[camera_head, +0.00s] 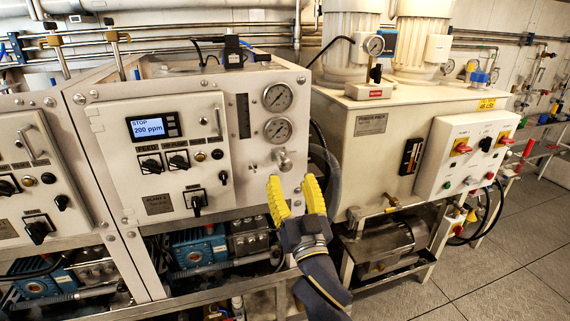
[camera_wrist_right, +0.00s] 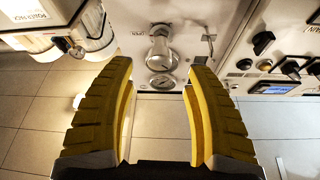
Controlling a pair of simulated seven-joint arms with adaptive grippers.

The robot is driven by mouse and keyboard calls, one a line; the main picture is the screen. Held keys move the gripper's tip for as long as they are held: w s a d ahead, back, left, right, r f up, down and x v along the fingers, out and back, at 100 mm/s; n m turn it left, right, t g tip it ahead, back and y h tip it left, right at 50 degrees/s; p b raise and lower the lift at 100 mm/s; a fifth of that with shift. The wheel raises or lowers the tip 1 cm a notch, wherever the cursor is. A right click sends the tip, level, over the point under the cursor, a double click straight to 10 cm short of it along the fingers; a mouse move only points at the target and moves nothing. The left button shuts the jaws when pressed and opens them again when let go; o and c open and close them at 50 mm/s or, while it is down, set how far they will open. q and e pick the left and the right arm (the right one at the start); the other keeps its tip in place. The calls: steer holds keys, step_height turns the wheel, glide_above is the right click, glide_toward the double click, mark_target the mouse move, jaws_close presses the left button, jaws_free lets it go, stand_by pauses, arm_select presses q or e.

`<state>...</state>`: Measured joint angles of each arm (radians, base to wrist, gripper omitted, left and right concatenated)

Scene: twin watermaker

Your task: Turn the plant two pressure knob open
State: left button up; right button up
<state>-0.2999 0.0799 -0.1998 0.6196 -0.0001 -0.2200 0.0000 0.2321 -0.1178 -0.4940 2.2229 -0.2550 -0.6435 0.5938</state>
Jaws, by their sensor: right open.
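The plant two panel (camera_head: 110,130) is a white cabinet front with a lit screen reading "STOP 200 ppm". The pressure knob (camera_head: 284,161) is a silvery metal knob at the panel's lower right, below two round gauges. My right gripper (camera_head: 293,184), with yellow ribbed fingers, is open just below and in front of the knob, apart from it. In the right wrist view, the knob (camera_wrist_right: 161,52) shows beyond and between the open fingers (camera_wrist_right: 158,70), with nothing held. My left gripper is not in view.
Two gauges (camera_head: 278,97) sit above the knob. Switches (camera_head: 178,160) are on the panel to the left. A white tank cabinet (camera_head: 370,125) with a control box (camera_head: 465,150) stands to the right. Pumps and pipes (camera_head: 195,250) lie below the panel. Floor (camera_head: 500,260) is clear at lower right.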

mark_target(286, 167)
steer(key=shift+x, duration=3)
jaws_close()
